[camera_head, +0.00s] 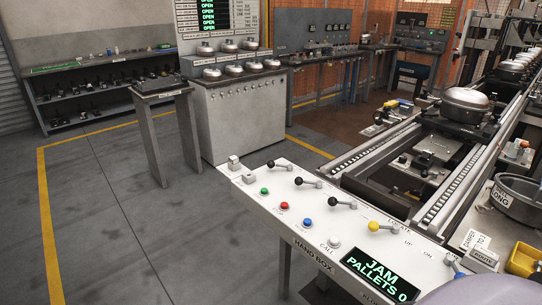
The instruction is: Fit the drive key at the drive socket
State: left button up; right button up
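I cannot pick out a drive key or a drive socket for certain in the head view. A white control console (245,185) stands in front, with several black-knobbed levers, a yellow-knobbed lever (374,227) and a blue-ended lever (451,263). Its green button (264,191), red button (284,206) and blue button (307,224) sit in a row. Its display (380,275) reads "JAM PALLETS 0". A silver domed compressor (464,104) sits on the conveyor behind the console. Neither of my grippers is in view.
The conveyor rail (375,143) runs back on the right. A round grey pan (517,197) and a yellow bin (524,259) are at the right edge. A small table (160,95), a cabinet (240,115) and a dark shelf (90,85) stand behind. Open grey floor lies left.

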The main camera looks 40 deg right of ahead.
aim_at(234, 159)
jog(key=i+j+z, duration=0.1)
jog(key=z, duration=0.4)
jog(key=i+j+z, duration=0.25)
jog(key=z, duration=0.2)
jog(key=i+j+z, duration=0.25)
jog(key=z, duration=0.25)
jog(key=i+j+z, duration=0.1)
jog(key=j+z, duration=0.2)
jog(key=z, duration=0.15)
jog(key=j+z, duration=0.4)
jog(key=j, duration=0.2)
jog(key=j+z, duration=0.4)
jog(key=j, duration=0.2)
